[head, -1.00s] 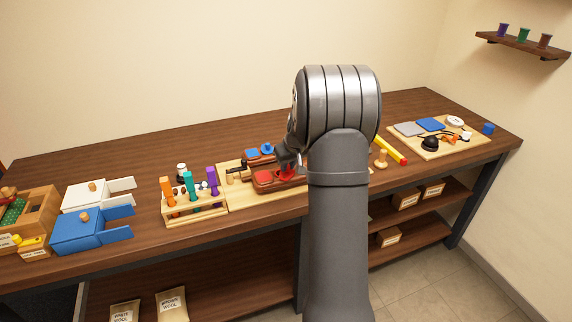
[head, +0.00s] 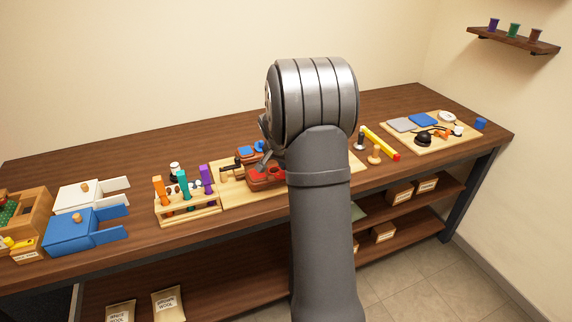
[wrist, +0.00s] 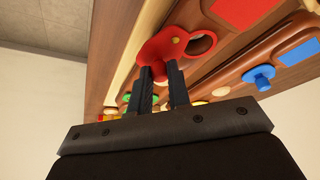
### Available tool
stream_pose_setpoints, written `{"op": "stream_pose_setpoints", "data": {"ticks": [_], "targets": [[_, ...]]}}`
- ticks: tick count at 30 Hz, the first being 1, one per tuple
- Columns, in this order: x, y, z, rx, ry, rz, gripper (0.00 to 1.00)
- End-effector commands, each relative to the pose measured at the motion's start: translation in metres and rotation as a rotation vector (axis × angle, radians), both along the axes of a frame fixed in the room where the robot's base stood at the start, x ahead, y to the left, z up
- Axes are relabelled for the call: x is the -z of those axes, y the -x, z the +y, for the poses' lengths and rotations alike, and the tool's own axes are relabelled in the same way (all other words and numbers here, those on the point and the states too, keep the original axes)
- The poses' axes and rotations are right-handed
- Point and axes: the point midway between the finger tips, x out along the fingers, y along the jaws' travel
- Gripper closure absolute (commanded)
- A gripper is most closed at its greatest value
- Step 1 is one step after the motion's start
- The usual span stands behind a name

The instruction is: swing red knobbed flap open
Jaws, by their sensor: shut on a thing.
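The red flap (wrist: 162,46) shows at the top middle of the wrist view, against a brown wooden block. A round opening (wrist: 203,43) with a red-brown rim lies just right of the flap, uncovered. The brown block (head: 257,182) shows beside the arm there, with red parts on top.
A blue knobbed piece (wrist: 262,76) and a red square patch (wrist: 243,10) sit on the wooden blocks. In the head view a rack of coloured handles (head: 188,213) stands left of the block. A yellow and red bar (head: 380,142) lies to the right.

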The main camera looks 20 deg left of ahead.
Motion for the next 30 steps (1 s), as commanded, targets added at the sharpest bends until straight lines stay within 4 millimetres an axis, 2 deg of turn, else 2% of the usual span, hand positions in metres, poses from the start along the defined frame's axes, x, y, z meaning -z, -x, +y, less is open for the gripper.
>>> {"op": "stream_pose_setpoints", "data": {"ticks": [12,29,30], "targets": [[0.0001,0.0055,-0.0024,0.204,-0.002,0.001,1.00],[0.0005,0.0068,-0.0030,0.238,-0.001,0.003,1.00],[0.0006,0.0069,-0.0030,0.238,-0.001,0.003,0.81]]}}
